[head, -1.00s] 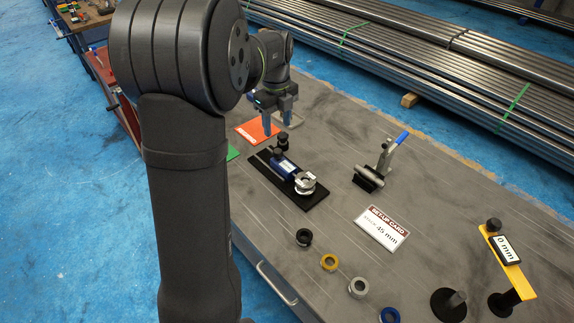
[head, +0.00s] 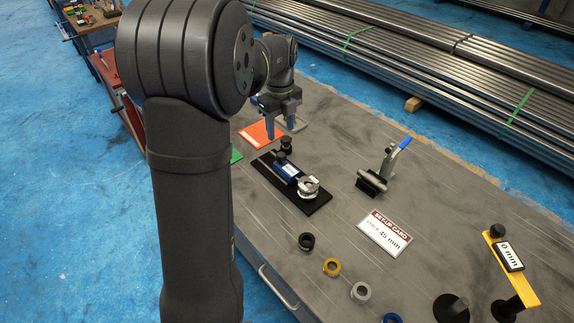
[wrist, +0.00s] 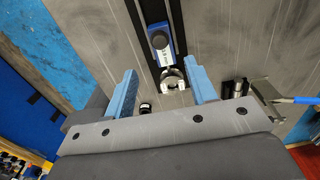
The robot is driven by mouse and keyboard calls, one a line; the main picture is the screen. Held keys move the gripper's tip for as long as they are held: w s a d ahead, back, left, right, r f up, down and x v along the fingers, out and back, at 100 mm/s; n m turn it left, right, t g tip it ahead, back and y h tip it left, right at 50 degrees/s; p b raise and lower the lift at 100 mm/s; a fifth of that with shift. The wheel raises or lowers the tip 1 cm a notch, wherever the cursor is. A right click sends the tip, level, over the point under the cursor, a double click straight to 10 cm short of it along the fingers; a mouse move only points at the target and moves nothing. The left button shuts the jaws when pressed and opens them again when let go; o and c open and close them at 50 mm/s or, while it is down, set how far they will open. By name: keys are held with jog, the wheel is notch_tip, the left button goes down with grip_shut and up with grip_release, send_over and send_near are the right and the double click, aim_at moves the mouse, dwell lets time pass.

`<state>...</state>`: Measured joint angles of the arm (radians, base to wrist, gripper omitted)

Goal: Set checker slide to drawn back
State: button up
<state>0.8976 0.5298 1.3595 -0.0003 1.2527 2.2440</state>
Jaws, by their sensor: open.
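The checker (head: 318,203) is a black base plate on the bench, carrying a blue body (head: 287,171) and a silver ring-shaped seat (head: 308,187) at its near end. A black knob (head: 286,145) stands at its far end. My gripper (head: 281,133) hangs above and just beyond that far end, fingers pointing down, open and empty. I cannot tell the exact height gap. No contact shows.
A setup card (head: 385,233), several rings (head: 332,267) and a yellow gauge stand (head: 511,264) occupy the near bench.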

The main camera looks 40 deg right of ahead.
send_near(281, 154)
notch_tip(281, 154, down, 9)
jog(key=shift+f, duration=0.1)
dwell(1.2)
